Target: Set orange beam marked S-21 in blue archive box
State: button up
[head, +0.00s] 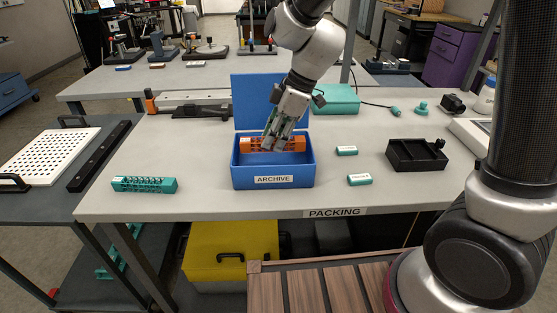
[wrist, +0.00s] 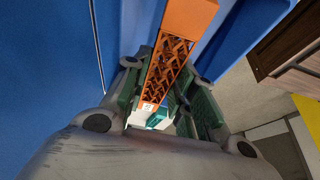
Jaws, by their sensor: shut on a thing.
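The orange lattice beam (head: 290,143) lies crosswise at the blue archive box (head: 273,170), within its opening below the raised lid. The box has a white ARCHIVE label on its front. My gripper (head: 274,141) comes from above and is shut on the beam near its middle. In the wrist view the orange beam (wrist: 168,60) runs between the fingers of my gripper (wrist: 165,90), with blue box walls on both sides. A small white label shows on the beam, but I cannot read it. Whether the beam touches the box floor is hidden.
A teal lattice beam (head: 145,184) lies left of the box on the packing table (head: 215,203). Two small teal blocks (head: 359,180) and a black tray (head: 416,155) are to the right. A teal case (head: 336,99) stands behind. The box's blue lid (head: 258,95) stands open.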

jog(key=shift+f, duration=3)
jog(key=o, duration=1)
jog(key=shift+f, duration=0.15)
jog(key=shift+o, duration=0.2)
jog(key=v, duration=1.1)
jog(key=shift+r, duration=0.25)
jog(key=shift+d+r, duration=0.2)
jog(key=shift+r, duration=0.15)
